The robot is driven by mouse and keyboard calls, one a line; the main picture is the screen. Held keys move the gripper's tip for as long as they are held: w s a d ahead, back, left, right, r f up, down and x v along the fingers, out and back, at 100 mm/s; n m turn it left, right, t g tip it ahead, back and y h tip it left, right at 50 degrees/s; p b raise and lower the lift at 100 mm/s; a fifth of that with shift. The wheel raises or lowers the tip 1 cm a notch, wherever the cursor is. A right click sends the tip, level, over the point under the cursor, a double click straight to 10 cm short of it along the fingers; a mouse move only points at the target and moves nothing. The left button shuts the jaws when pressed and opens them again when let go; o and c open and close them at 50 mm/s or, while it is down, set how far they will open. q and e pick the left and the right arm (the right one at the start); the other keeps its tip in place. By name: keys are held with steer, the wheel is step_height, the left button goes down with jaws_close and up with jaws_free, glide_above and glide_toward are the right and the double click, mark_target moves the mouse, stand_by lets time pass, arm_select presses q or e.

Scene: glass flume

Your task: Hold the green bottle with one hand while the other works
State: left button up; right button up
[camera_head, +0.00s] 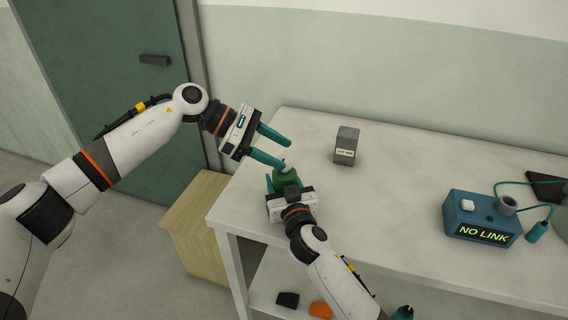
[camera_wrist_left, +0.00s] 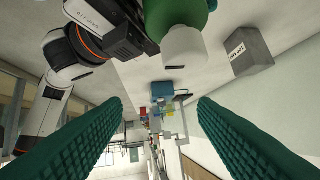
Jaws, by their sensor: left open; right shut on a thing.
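The green bottle (camera_head: 287,177) with a white cap stands near the left end of the pale table. My right gripper (camera_head: 286,184) is shut on its body from the near side and partly hides it. My left gripper (camera_head: 285,148) is open above and beside the bottle, its lower finger close to the cap; I cannot tell whether they touch. In the left wrist view the bottle (camera_wrist_left: 180,12) and its white cap (camera_wrist_left: 184,46) show at the top, outside the space between the open left fingers (camera_wrist_left: 160,101). My right gripper (camera_wrist_left: 110,25) is beside the bottle there.
A grey labelled box (camera_head: 346,146) stands behind the bottle. A blue device (camera_head: 481,218) reading "NO LINK" sits at the right with a teal cable and plug (camera_head: 537,232). Black and orange items (camera_head: 320,309) lie on the lower shelf. The table's middle is clear.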

arm_select(q)
steer(key=s+a+f+n+t+h, duration=0.3)
steer(key=a+f+n+t+h, duration=0.15)
steer(key=a+n+t, duration=0.4)
steer(key=shift+t+y, duration=0.25)
steer(key=shift+t, duration=0.2)
steer(key=x, duration=1.1)
steer(key=shift+w+d+f, duration=0.15)
steer(key=shift+d+f, duration=0.15)
steer(key=shift+f, duration=0.1)
steer(key=shift+c, duration=0.4)
steer(key=c, duration=0.9)
